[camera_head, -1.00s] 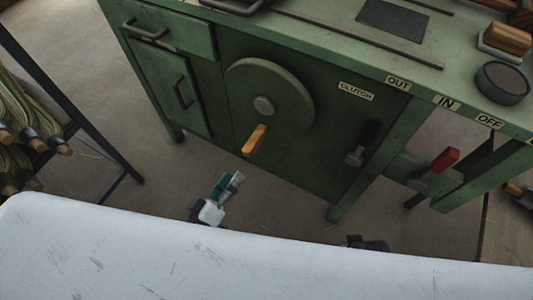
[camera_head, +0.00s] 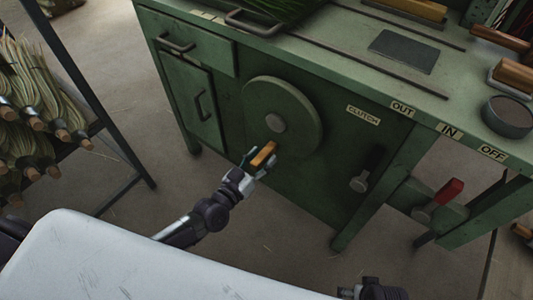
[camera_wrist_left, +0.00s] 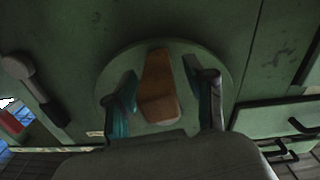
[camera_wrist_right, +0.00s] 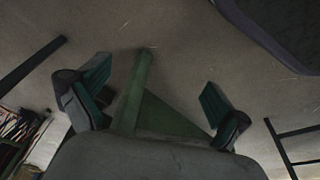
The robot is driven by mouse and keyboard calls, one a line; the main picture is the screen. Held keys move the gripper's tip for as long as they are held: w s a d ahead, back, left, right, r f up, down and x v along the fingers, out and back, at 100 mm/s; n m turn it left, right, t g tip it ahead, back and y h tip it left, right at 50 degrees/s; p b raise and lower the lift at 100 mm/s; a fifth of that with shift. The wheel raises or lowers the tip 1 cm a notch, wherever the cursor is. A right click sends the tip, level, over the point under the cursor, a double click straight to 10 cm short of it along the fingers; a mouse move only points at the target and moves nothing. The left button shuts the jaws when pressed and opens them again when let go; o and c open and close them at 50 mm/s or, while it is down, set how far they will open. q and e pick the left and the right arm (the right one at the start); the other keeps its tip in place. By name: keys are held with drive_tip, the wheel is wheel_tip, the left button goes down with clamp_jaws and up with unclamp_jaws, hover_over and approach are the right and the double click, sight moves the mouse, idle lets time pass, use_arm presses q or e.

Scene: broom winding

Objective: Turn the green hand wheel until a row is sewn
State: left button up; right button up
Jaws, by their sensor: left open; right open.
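The round green hand wheel (camera_head: 298,108) is on the front of the green machine cabinet. Its wooden handle (camera_head: 263,154) sticks out at the wheel's lower left. My left gripper (camera_head: 259,163) is open at the handle. In the left wrist view, the handle (camera_wrist_left: 158,88) stands between the two teal fingers (camera_wrist_left: 163,100), with a gap on each side, and the wheel (camera_wrist_left: 215,62) is behind it. My right gripper (camera_wrist_right: 155,100) is open and empty, low beside a green leg. In the head view only its dark wrist part shows, at the bottom edge.
A clutch lever (camera_head: 360,182) hangs right of the wheel, and a red-handled lever (camera_head: 440,198) sits below the OUT, IN and OFF labels. A rack of straw bundles (camera_head: 30,130) stands at the left. Open floor lies before the cabinet.

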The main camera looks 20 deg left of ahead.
use_arm(q)
drive_tip(key=shift+x, duration=1.25)
clamp_jaws()
